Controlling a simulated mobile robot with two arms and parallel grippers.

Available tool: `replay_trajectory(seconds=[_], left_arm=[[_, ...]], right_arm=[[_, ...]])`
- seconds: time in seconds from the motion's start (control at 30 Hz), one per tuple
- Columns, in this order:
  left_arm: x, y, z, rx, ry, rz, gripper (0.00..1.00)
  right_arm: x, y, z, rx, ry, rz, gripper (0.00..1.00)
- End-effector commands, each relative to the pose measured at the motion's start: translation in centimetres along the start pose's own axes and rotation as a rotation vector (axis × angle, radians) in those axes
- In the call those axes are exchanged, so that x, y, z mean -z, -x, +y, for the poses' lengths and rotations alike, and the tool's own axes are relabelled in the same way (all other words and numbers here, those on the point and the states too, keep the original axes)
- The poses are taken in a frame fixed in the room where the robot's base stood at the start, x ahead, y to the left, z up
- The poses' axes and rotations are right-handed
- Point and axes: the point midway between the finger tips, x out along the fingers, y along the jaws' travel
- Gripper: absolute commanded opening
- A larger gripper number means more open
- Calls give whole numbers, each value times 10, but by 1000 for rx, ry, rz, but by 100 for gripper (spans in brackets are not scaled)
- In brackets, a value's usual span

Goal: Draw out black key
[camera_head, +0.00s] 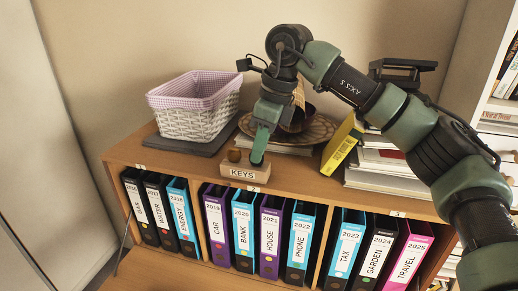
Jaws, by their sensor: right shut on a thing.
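A small wooden box labelled KEYS (243,173) stands at the front of the cabinet top. A round brown thing (234,155) shows at the box's left end. My right gripper (258,160) points down at the box's right part, its green fingers shut. What they hold is hidden between the fingers, and I cannot make out a black key. Whether the fingertips touch the box is unclear. My left gripper is out of view.
A white wicker basket (194,110) with checked lining stands on a dark board at left. A patterned plate (320,128) lies behind my gripper. A yellow book (342,144) leans on stacked books (383,160). Labelled binders (270,238) fill the shelves below.

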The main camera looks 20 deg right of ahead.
Motion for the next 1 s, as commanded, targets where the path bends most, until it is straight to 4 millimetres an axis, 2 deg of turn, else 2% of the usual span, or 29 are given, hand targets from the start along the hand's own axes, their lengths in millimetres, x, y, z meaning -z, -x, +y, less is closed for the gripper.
replay_trajectory(seconds=[0.27, 1.0], left_arm=[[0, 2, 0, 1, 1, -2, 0], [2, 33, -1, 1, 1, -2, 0]], right_arm=[[-1, 2, 0, 0, 0, 0, 0], [-10, 38, 0, 0, 0, -1, 0]])
